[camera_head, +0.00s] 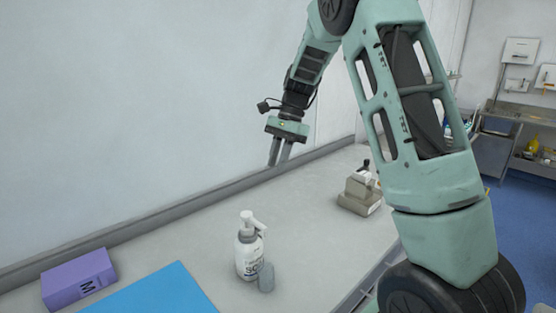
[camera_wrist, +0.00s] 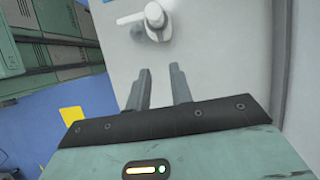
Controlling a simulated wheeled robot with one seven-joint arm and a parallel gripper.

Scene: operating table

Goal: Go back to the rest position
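My gripper (camera_head: 278,163) hangs above the back part of the table, fingers pointing down, well clear of the surface. In the wrist view my gripper (camera_wrist: 160,70) shows two fingers apart with nothing between them. My arm arches up out of the top of the head view, and its lower links fill the right side. The grey-white table (camera_head: 195,235) lies below. A white soap pump bottle (camera_head: 248,256) stands on it, in front of the gripper. Its pump top also shows in the wrist view (camera_wrist: 154,20), beyond the fingertips.
A small grey object (camera_head: 266,278) touches or stands beside the bottle. A purple box (camera_head: 78,279) and a blue sheet (camera_head: 160,293) lie at the left. A beige device (camera_head: 359,194) stands at the right, near my arm. A wall (camera_head: 130,100) runs behind the table.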

